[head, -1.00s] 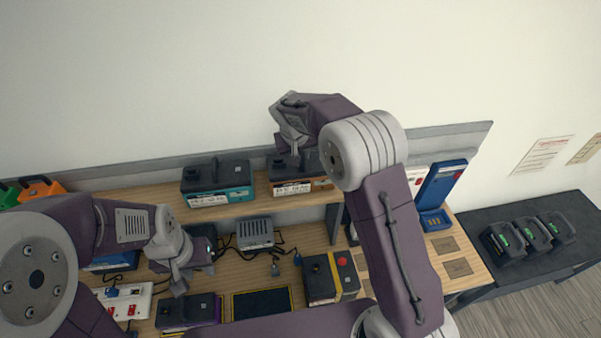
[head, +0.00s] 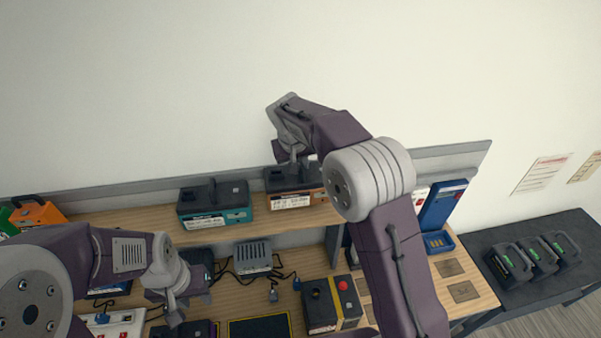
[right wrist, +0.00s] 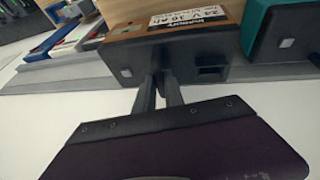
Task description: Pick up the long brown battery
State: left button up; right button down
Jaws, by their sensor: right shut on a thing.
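The long brown battery (head: 290,202), with a dark top, brown body and white label, is at the upper shelf, right of a teal battery (head: 214,218). My right gripper (head: 293,158) reaches down to its top from above. In the right wrist view, the fingers (right wrist: 160,82) are closed at the brown battery (right wrist: 205,42), whose label faces away; the gripped part is mostly hidden. The battery appears slightly raised off the shelf. My left gripper (head: 174,314) hangs over the lower bench at the left, apart from the brown battery; its jaw opening is unclear.
The upper shelf (head: 150,218) carries the teal battery close by on the left. A blue charger (head: 437,215) stands right, and several dark batteries (head: 540,258) lie on a side table.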

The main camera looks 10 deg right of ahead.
jog(key=shift+s+d+r+b, duration=0.15)
jog(key=shift+s+r+b, duration=0.3)
jog(key=shift+s+b, duration=0.15)
jog(key=s+d+r+b, duration=0.2)
jog(key=s+r+b, duration=0.3)
jog(key=s, duration=0.5)
jog(key=shift+d+r, duration=0.4)
jog(key=shift+r, duration=0.25)
